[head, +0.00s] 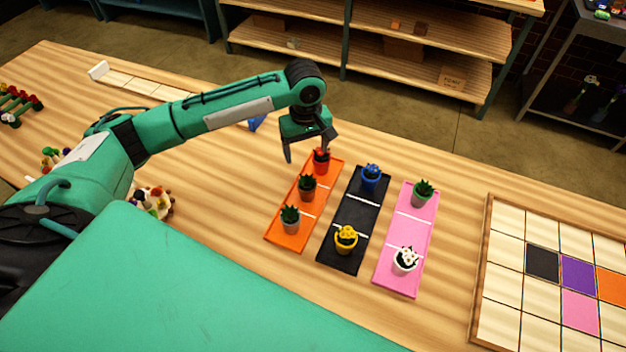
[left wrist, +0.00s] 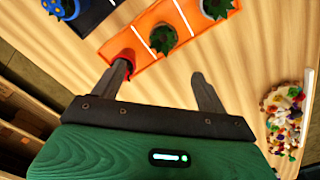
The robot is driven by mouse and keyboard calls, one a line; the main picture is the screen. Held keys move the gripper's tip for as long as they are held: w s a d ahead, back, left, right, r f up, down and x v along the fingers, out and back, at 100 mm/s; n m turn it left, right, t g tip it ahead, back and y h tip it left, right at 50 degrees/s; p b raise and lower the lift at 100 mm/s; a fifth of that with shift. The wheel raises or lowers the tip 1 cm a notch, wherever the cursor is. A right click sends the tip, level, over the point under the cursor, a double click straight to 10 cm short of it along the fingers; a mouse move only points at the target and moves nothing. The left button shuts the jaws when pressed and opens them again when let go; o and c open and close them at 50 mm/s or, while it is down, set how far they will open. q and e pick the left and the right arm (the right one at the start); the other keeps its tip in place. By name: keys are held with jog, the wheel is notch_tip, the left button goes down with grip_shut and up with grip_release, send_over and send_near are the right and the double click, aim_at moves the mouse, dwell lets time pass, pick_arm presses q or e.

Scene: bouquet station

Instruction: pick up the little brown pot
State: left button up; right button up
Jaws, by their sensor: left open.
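The little brown pot (head: 308,194) holds a dark green spiky plant and stands upright in the middle of the orange tray (head: 284,238). It also shows in the left wrist view (left wrist: 154,47), ahead of the fingers. My left gripper (head: 311,153) is open and empty, above the far end of the orange tray near the red pot (head: 321,166). In the left wrist view, one finger of my left gripper (left wrist: 160,72) overlaps the red pot (left wrist: 122,57). The brown pot is apart from both fingers. My right gripper is not in view.
A grey pot (head: 290,225) stands at the near end of the orange tray. A black tray (head: 354,210) and a pink tray (head: 407,232) with more pots lie to the right, then a wooden grid board (head: 508,280). A colourful cluster (left wrist: 284,112) lies left of the trays.

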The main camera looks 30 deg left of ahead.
aim_at(307, 178)
pick_arm(q)
jog(key=f, duration=0.2)
jog(key=f+p, duration=0.1)
jog(key=f, duration=0.3)
jog(key=shift+s+f+p, duration=0.3)
jog(key=shift+s+f, duration=0.05)
jog(key=shift+f, duration=0.05)
jog(key=shift+w+f, duration=0.1)
jog(key=shift+f, duration=0.2)
jog(key=shift+s+d+f+p, duration=0.15)
jog(key=shift+s+f+p, duration=0.05)
jog(key=shift+f+p, duration=0.4)
notch_tip(307, 178, down, 3)
jog(key=shift+s+d+f+p, duration=0.1)
jog(key=shift+f+p, duration=0.05)
jog(key=shift+p, duration=0.6)
jog(key=shift+f, duration=0.35)
jog(key=c, duration=1.2)
jog(key=shift+c, duration=0.4)
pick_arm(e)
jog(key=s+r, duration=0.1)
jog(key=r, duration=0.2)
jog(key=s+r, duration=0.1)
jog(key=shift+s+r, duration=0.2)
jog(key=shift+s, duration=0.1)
pick_arm(q)
jog(key=shift+r, duration=0.15)
